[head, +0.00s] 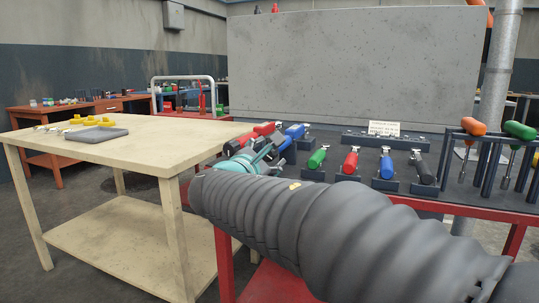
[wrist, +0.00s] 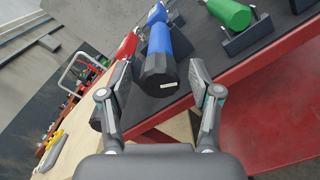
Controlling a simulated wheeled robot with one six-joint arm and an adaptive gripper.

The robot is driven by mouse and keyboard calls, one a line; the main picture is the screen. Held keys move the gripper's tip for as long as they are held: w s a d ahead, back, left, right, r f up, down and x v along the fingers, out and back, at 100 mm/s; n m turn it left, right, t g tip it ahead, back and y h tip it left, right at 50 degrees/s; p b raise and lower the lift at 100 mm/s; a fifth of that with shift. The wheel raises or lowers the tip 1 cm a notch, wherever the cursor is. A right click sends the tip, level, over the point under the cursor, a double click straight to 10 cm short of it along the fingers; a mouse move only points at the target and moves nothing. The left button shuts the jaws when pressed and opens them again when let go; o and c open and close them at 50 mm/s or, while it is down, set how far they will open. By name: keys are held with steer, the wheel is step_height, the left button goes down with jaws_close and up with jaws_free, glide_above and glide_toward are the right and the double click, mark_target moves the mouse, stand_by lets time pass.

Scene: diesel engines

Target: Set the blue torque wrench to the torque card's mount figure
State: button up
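The blue torque wrench (head: 295,131) lies at the left end of the dark bench top in the head view. In the wrist view its blue handle with a black end cap (wrist: 160,50) points toward me. My gripper (wrist: 160,78) is open, with one finger on each side of the black cap and a visible gap on both sides. In the head view my gripper (head: 255,153) is partly hidden behind my sleeved arm. A white card (head: 384,128) stands at the back of the bench; its writing is too small to read. No scale reading on the wrench is legible.
Green (head: 317,158), red (head: 350,162), blue (head: 387,164) and black (head: 424,170) handled tools rest in holders. Another red-handled tool (head: 264,128) lies left of the blue wrench. A screwdriver rack (head: 487,150) stands right. A pale wooden table (head: 150,138) is at left.

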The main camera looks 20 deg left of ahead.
steer(key=c, duration=1.1)
steer(key=shift+f+b, duration=0.15)
steer(key=shift+b, duration=0.4)
steer(key=shift+f+m+b, duration=0.15)
steer(key=shift+m+b, duration=0.55)
steer(key=shift+b, duration=0.3)
steer(key=m+b, duration=0.2)
steer(key=b, duration=0.1)
steer(key=shift+b, duration=0.35)
steer(key=m+b, duration=0.2)
steer(key=b, duration=0.1)
steer(key=shift+m, duration=0.4)
steer(key=shift+r+m+b, duration=0.25)
steer(key=shift+m+b, duration=0.8)
steer(key=shift+m, duration=0.15)
